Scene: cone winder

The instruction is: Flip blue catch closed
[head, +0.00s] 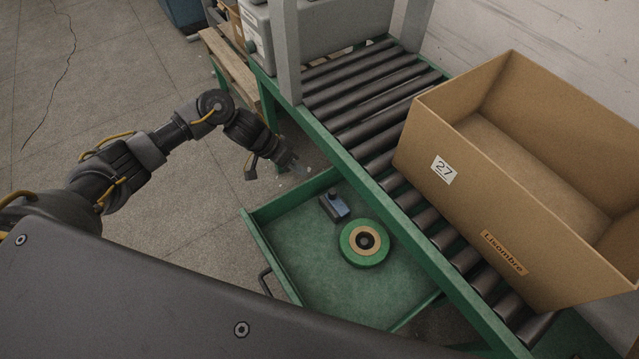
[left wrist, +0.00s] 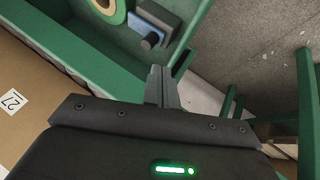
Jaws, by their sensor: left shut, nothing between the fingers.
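A small blue and dark piece, the only blue thing in the drawer, sits in the open green drawer (head: 300,290). I take it for the blue catch (head: 338,208). It also shows at the top of the left wrist view (left wrist: 146,24), with a dark round knob on it. I cannot tell whether it is flipped open or closed. My left gripper (head: 301,169) is shut and empty, just beyond the drawer's far edge and apart from the catch. Its closed fingers show in the left wrist view (left wrist: 161,75). My right gripper is not in view.
A green and tan tape roll (head: 364,243) lies beside the catch in the drawer. A large cardboard box (head: 470,215) marked 27 stands on the roller conveyor (head: 370,95). The green conveyor rail (head: 375,200) runs over the drawer's right side. Floor is open on the left.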

